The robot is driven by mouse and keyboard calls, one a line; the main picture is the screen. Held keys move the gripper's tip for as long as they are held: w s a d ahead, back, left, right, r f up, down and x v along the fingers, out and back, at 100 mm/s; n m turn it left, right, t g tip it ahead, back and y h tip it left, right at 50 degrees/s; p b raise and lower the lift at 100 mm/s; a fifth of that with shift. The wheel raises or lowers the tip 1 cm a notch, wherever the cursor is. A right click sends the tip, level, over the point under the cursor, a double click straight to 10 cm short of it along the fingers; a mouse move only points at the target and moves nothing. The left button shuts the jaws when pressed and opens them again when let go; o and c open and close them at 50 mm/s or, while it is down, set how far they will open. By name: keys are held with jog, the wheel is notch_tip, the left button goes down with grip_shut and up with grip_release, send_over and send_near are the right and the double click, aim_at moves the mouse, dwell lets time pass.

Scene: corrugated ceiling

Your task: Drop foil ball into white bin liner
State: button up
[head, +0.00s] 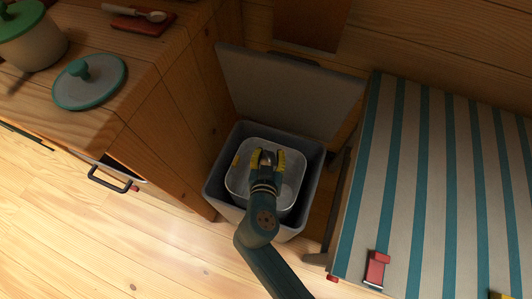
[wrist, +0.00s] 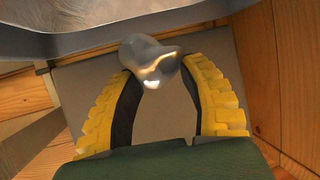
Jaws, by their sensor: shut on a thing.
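My gripper (head: 267,158) is over the opening of the bin in the head view, with its yellow fingers pointing toward the bin's back. In the wrist view, its fingers (wrist: 156,72) are closed on the foil ball (wrist: 153,60), a shiny crumpled silver lump at the fingertips. I cannot make out the ball clearly in the head view. The white bin liner (head: 236,184) is a pale, rounded-square inner tub set in the grey bin (head: 215,188). My arm hides part of its front and inside. I cannot tell how high the gripper is above the liner's rim.
The bin's grey lid (head: 290,88) stands open behind it. A wooden counter (head: 140,95) with a pot (head: 32,45) and a round lid (head: 90,82) is at left. A striped bench (head: 430,190) is close at right, with a red object (head: 376,268) on it.

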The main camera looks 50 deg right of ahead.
jog(key=o, duration=0.9)
jog(key=v, duration=1.2)
jog(key=shift+f, duration=0.1)
